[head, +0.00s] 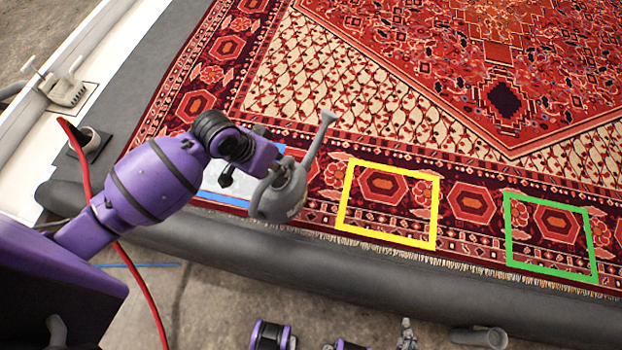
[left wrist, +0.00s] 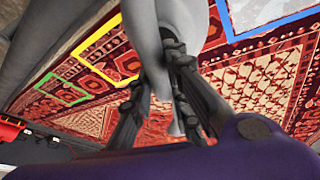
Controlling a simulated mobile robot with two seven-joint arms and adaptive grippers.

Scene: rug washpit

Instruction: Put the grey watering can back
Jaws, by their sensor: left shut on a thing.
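The grey watering can (head: 285,192) hangs from my left gripper (head: 268,168), its long spout pointing up and to the right. My left gripper is shut on it. In the left wrist view the grey can (left wrist: 155,30) runs between the fingers of my left gripper (left wrist: 163,78). The can overlaps the right end of a blue-outlined square (head: 225,198) near the rug's edge; I cannot tell its height above the rug. What looks like my right gripper (head: 405,334) shows small at the bottom edge, too little to tell its jaws.
A yellow outline (head: 343,198) and a green outline (head: 508,228) lie along the border of the red rug (head: 420,125). A grey roll (head: 330,252) runs along the near edge. A red hose (head: 84,165) passes at left. A grey cylinder (head: 478,338) lies at bottom right.

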